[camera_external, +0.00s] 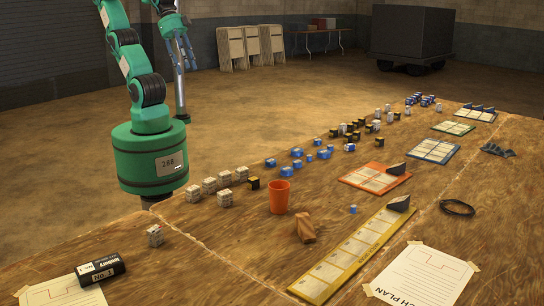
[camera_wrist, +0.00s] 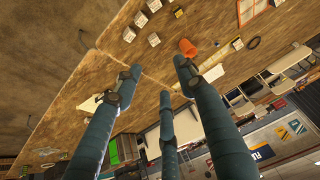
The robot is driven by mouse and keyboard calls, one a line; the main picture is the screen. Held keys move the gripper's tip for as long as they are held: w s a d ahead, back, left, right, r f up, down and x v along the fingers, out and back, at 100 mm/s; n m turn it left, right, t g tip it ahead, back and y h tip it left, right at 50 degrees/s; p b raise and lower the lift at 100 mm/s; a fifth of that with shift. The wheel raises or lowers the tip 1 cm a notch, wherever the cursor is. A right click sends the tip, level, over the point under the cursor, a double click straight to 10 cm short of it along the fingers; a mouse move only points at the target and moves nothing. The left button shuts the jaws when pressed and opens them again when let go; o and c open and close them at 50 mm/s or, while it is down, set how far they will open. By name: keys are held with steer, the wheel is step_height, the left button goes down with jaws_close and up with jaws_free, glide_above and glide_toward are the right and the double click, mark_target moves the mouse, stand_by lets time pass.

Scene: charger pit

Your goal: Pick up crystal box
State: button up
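No box is clearly marked as the crystal box, and the labels are too small to read. The wrist view shows pale crates (camera_wrist: 154,39) on the table, upside down. My gripper (camera_external: 187,66) hangs above the floor beyond the table's left edge, apart from every box. Its three fingers are spread, open and empty in the wrist view (camera_wrist: 158,76).
An orange cup (camera_external: 279,197) and a brown wooden piece (camera_external: 305,228) stand mid-table. The bare wood left of the cup is mostly clear.

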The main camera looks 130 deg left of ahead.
steer(key=shift+o, duration=0.3)
steer(key=shift+o, duration=1.3)
